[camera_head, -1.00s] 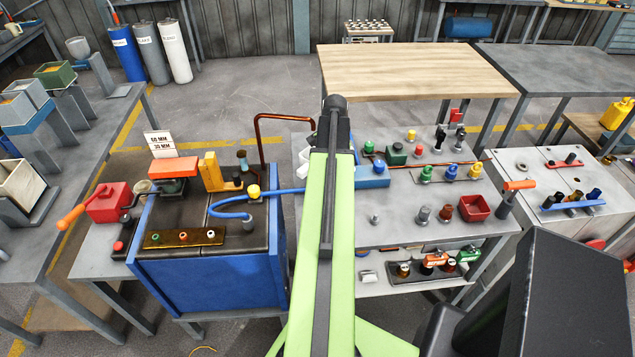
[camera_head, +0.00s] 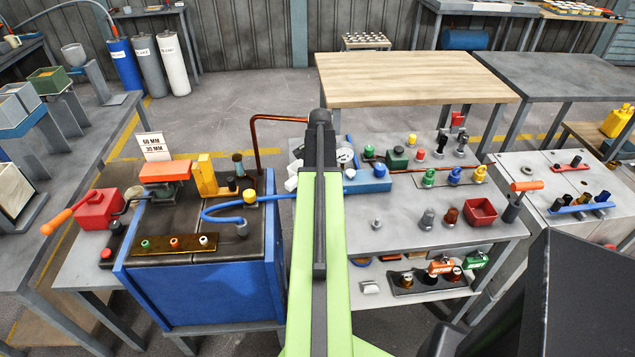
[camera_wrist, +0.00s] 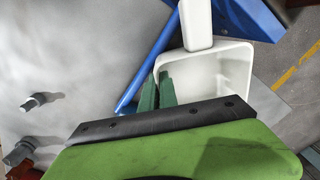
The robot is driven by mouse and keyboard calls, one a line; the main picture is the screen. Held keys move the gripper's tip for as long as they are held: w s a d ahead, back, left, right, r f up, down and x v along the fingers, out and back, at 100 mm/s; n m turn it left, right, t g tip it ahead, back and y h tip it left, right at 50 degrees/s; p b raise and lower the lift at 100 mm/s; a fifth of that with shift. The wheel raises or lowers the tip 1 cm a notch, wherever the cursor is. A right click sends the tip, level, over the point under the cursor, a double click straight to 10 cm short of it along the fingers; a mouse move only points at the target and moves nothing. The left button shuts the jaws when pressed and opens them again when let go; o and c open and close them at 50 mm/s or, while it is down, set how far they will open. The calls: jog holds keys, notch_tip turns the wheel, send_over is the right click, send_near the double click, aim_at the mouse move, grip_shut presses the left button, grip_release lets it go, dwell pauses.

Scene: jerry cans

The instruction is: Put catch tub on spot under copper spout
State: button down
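The catch tub is a white open box with a white bar at one side, seen in the wrist view (camera_wrist: 225,75). In the head view a white piece of it (camera_head: 291,184) shows left of my arm, which hides the rest. My gripper's dark green fingers (camera_wrist: 158,92) are close together, one on each side of the tub's left wall, and look shut on it. The copper spout (camera_head: 256,135) rises behind the blue cabinet and bends right. Its end passes behind my arm. The spot under it is hidden.
The blue cabinet (camera_head: 210,290) with a blue hose (camera_head: 225,213) stands left of my arm. The grey bench (camera_head: 400,225) on the right carries valves, a blue block (camera_head: 368,180) and a red bin (camera_head: 480,211). A wooden table (camera_head: 410,82) stands behind.

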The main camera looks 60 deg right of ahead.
jog(key=shift+f, duration=0.25)
jog(key=c, duration=1.6)
grip_release()
jog(key=shift+r, duration=0.1)
jog(key=shift+c, duration=0.2)
jog(key=shift+r, duration=0.1)
notch_tip(320, 180, up, 12)
jog(key=p, duration=1.2)
jog(key=shift+s, duration=0.3)
